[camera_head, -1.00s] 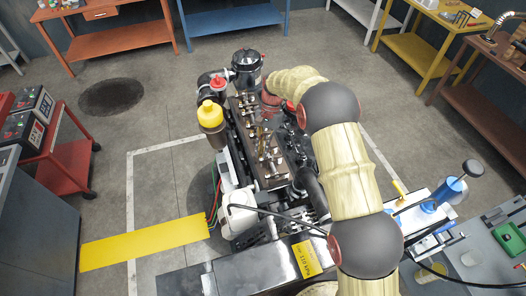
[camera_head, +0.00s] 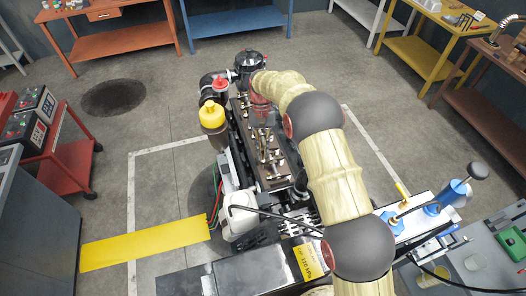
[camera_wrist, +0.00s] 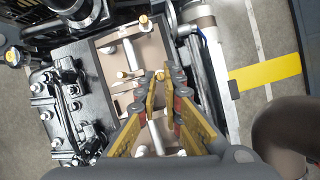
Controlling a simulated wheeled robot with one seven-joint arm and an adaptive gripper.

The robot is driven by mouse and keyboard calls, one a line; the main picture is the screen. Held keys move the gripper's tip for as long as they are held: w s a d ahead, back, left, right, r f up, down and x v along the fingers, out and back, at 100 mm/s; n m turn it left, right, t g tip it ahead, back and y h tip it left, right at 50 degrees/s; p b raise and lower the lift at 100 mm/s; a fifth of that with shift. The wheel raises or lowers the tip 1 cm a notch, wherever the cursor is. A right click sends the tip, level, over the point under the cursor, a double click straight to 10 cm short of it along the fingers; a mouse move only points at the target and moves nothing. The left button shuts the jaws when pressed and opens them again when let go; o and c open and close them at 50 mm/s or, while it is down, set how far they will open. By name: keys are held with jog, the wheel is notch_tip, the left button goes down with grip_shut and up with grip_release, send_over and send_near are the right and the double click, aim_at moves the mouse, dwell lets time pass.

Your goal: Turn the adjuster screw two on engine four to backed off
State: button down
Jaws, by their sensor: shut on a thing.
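The engine (camera_head: 238,130) stands in the middle of the head view, with its valve cover off and a row of rockers in an open tray. The tray (camera_wrist: 104,62) also shows in the wrist view, with metal rockers and brass-coloured screws. My gripper (camera_wrist: 160,80) reaches down into the tray, its fingertips closed around a small brass adjuster screw (camera_wrist: 160,74). The fingers hide most of that screw, and its number and turn position cannot be read. Another brass screw (camera_wrist: 144,19) stands apart, higher in the wrist view. In the head view, my gripper (camera_head: 262,128) is small and partly hidden by my arm.
A yellow-capped filter (camera_head: 212,118) and a black canister (camera_head: 248,64) rise beside the engine. A yellow floor plate (camera_head: 145,243) lies at left. A red cart (camera_head: 70,160) and a grey bench (camera_head: 485,235) flank the area. Floor around the engine is mostly clear.

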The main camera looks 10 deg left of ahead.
jog(key=shift+w, duration=0.1)
jog(key=c, duration=1.9)
grip_release()
jog(key=v, duration=1.2)
jog(key=shift+f, duration=0.1)
